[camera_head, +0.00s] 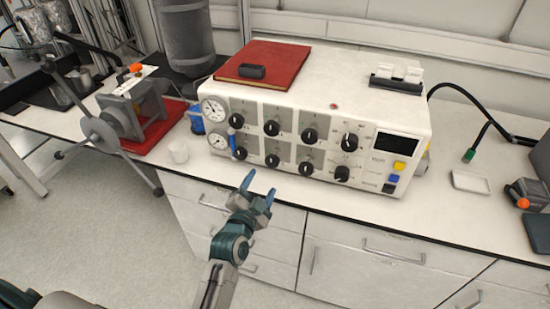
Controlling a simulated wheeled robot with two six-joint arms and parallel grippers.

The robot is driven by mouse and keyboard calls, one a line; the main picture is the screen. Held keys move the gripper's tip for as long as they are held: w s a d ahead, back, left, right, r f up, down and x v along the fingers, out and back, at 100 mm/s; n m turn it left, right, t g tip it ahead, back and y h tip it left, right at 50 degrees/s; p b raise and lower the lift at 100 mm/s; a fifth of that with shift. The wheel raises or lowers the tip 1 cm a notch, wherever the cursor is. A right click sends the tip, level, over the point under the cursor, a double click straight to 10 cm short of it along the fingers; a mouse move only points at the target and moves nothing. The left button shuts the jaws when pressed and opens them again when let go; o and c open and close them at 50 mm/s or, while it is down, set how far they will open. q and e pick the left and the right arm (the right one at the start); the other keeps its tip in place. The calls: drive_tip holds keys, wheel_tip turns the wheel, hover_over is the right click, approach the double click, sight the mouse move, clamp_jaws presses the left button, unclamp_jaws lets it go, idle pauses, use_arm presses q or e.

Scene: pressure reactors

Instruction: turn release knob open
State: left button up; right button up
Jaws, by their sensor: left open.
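A white control box (375,90) stands on the bench, with two rows of black knobs on its front. Upper-row knobs include one (271,127) near the middle and one (350,142) at the right. Lower-row knobs include one (272,160) near the middle and one (342,173) at the right. Which one is the release knob I cannot tell; labels are too small to read. My left gripper (259,188) is open and empty, in front of and below the lower row, apart from the panel. My right gripper is not in view.
A dark display (397,144) and coloured buttons (399,166) are at the right. Drawers (360,270) lie below the bench edge.

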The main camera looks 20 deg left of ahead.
sight(271, 164)
use_arm(q)
drive_tip(key=w+p, duration=0.1)
drive_tip(key=w, duration=0.2)
drive_tip(key=w+p, duration=0.1)
drive_tip(key=w, duration=0.2)
drive_tip(key=w+r+p, duration=0.1)
drive_tip(key=w, duration=0.2)
drive_tip(key=shift+w+d+p, duration=0.15)
drive_tip(key=shift+w+p, duration=0.15)
drive_tip(key=shift+w, duration=0.05)
drive_tip(key=shift+w+f, duration=0.15)
drive_tip(key=shift+w, duration=0.45)
drive_tip(key=c, duration=1)
